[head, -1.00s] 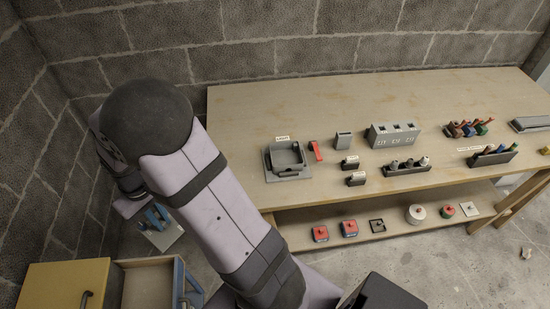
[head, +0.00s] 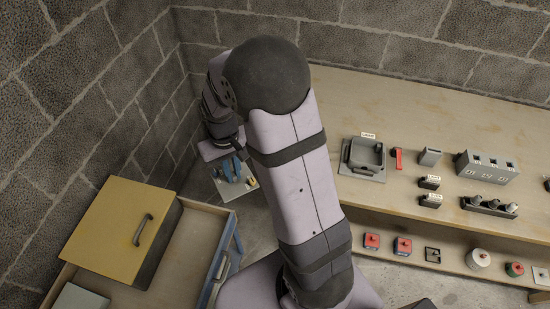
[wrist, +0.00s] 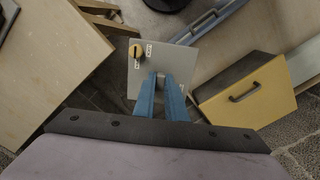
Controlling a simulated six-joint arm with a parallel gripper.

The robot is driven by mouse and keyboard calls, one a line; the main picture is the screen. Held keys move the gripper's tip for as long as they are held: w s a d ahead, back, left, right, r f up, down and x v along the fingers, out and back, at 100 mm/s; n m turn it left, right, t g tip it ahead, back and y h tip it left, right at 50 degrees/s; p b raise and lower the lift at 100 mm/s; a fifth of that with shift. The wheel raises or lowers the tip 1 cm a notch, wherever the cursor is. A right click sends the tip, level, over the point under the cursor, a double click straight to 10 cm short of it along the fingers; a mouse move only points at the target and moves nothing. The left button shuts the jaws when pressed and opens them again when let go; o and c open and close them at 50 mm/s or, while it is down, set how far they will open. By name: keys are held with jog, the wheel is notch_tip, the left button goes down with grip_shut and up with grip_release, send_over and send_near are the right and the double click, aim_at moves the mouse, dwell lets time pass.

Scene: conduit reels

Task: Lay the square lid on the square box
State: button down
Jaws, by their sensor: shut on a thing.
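The plate carries a yellow knob and small labels. In the head view the lid (head: 229,188) hangs between the bench and the yellow cabinet, partly behind the blue fingers. An open grey walled container on a base plate, perhaps the square box (head: 351,168), stands on the bench's near left part. My gripper is well left of it.
A red part (head: 397,158), a grey block (head: 487,168) and a dark rack (head: 488,207) stand right of the container. The lower shelf (head: 380,240) holds several small parts. The yellow cabinet (head: 105,225) with an open drawer is at left, near the lid.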

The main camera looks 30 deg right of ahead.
jog(key=w+d+r+m+p, duration=0.1)
jog(key=w+d+m+p, duration=0.2)
jog(key=d+m, duration=1.55)
jog(key=s+d+m+p, duration=0.1)
jog(key=s+d+m, duration=0.3)
jog(key=d, duration=0.9)
jog(key=s+d+m+p, duration=0.1)
jog(key=s+d+m, duration=0.3)
jog(key=s+d, duration=0.4)
jog(key=d, duration=0.5)
jog(key=shift+s, duration=0.15)
jog(key=shift+f+b, duration=1.35)
jog(key=shift+f, duration=0.6)
jog(key=shift+f+b, duration=0.6)
jog(key=shift+f, duration=0.4)
